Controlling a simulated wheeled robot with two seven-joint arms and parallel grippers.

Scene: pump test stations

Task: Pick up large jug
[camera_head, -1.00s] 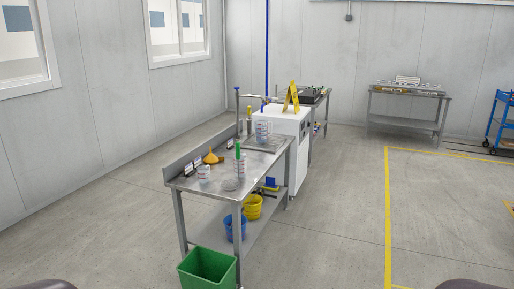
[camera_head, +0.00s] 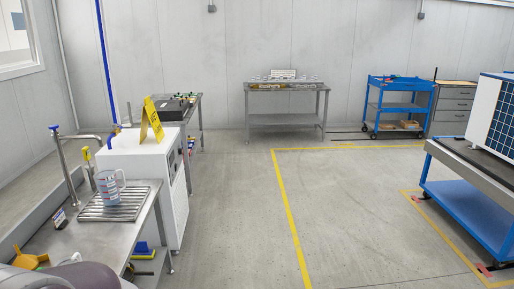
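A clear jug (camera_head: 107,189) with a handle and reddish and blue markings stands upright on the ribbed drain grid (camera_head: 118,212) of the steel sink bench (camera_head: 92,244), at the left. It is the only jug I see, so I cannot compare its size with others. A rounded grey-mauve part of my own arm covers the bench's near end at the lower left. Neither gripper's fingers show in the view.
A tall tap (camera_head: 62,160) rises beside the jug, and a white cabinet (camera_head: 150,175) stands behind it with a yellow sign (camera_head: 152,118) on top. An orange funnel (camera_head: 28,259) lies on the bench. Open floor lies right of the bench; a blue cart (camera_head: 462,200) stands at the right.

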